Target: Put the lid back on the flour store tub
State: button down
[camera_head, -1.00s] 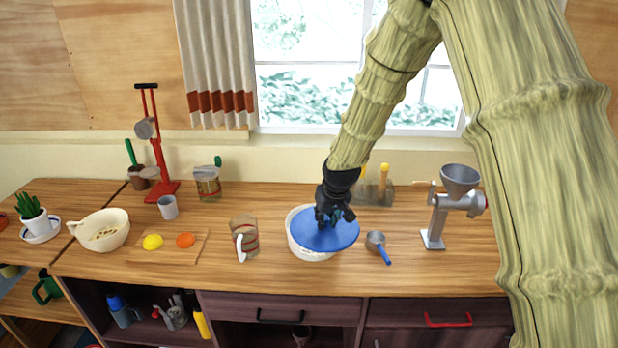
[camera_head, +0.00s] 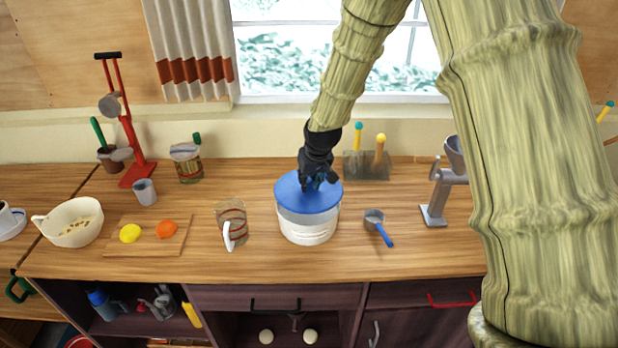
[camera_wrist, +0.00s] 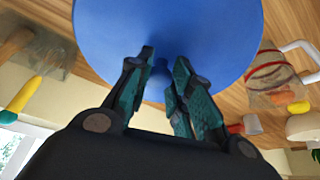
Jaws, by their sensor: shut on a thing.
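The flour store tub (camera_head: 307,233) is a round white tub standing on the wooden worktop in the head view. The blue round lid (camera_head: 290,194) lies level over the tub's mouth and looks lined up with it. A shaded band shows just below the lid's edge, and I cannot tell whether the lid is fully seated or slightly above the rim. My gripper (camera_head: 318,183) points down at the lid's middle. In the wrist view my gripper (camera_wrist: 164,62) is shut on the small knob of the lid (camera_wrist: 215,35). The tub is hidden under the lid there.
A striped glass mug (camera_head: 231,222) stands left of the tub. A measuring cup with a blue handle (camera_head: 376,222) lies to the right. A dark holder (camera_head: 365,167) stands behind, and a grinder (camera_head: 437,195) stands farther right. Bare worktop lies in front.

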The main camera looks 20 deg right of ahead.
aim_at(309, 190)
jog(key=shift+b+x, duration=0.4)
jog(key=shift+x, duration=0.85)
jog(key=shift+s+f+b, duration=0.25)
jog(key=shift+s+b, duration=0.05)
jog(key=shift+s, duration=0.2)
jog(key=shift+f, duration=0.25)
jog(key=shift+w+f, duration=0.25)
jog(key=shift+f, duration=0.35)
jog(key=shift+s+r, duration=0.1)
jog(key=shift+s, duration=0.05)
jog(key=shift+s+r, duration=0.1)
jog(key=shift+s, duration=0.1)
jog(key=shift+w+f, duration=0.1)
jog(key=shift+f, duration=0.15)
dwell(0.5)
